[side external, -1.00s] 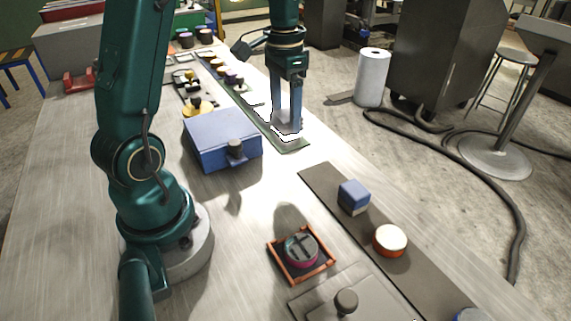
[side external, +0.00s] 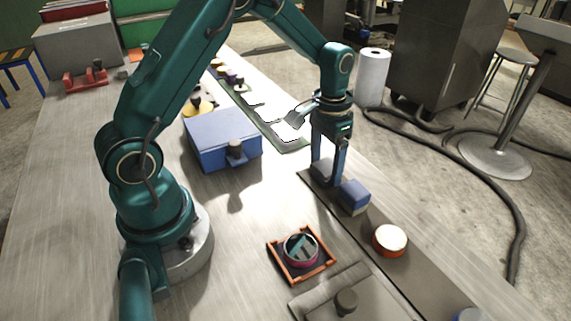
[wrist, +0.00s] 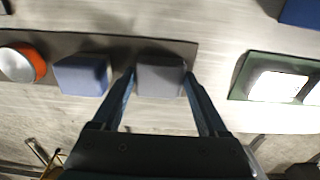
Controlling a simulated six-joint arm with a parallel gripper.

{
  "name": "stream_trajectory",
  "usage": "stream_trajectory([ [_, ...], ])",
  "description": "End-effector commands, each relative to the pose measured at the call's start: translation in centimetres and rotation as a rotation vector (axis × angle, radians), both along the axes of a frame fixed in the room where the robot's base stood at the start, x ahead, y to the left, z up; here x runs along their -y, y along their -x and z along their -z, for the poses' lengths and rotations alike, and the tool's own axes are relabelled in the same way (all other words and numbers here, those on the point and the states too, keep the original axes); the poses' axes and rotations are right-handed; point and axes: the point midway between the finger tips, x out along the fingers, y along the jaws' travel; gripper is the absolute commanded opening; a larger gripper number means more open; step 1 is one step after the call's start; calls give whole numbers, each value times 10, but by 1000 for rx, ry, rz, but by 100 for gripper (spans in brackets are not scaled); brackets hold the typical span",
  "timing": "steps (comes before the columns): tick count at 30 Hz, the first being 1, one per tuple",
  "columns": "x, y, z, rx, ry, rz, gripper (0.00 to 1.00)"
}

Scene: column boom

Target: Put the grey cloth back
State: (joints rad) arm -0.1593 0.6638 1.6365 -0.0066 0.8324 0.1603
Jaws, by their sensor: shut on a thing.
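The grey cloth, a block-like folded piece, is between the fingers of my gripper (side external: 328,176) at the far end of the dark strip (side external: 365,235). In the wrist view the grey cloth (wrist: 160,78) has a finger on each side, and my gripper (wrist: 159,82) is shut on it. It is on or just above the strip; I cannot tell which. A blue block (side external: 354,196) sits on the strip close beside it, and this blue block (wrist: 82,74) is left of the cloth in the wrist view.
An orange and white round piece (side external: 390,240) stands further along the strip. A green tray (side external: 292,148) with white pieces lies beyond the strip's end. A blue box (side external: 222,140) with a dark knob and a small orange-framed tray (side external: 302,277) stand on the table.

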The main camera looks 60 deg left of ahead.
Motion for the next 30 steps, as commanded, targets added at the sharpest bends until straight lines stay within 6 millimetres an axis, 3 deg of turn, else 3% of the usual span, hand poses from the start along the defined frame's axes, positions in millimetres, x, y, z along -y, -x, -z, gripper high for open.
stream_trajectory([
  [8, 0, 0, 2, -1, 0, 0, 24],
  [9, 0, 0, 3, 0, 0, 0, 84],
  [10, 0, 0, 2, 1, 0, 0, 95],
  [11, 0, 0, 2, 1, 0, 0, 100],
  [22, 0, -1, -8, 4, -1, 0, 100],
  [30, -1, -1, -61, 9, -1, 0, 100],
])
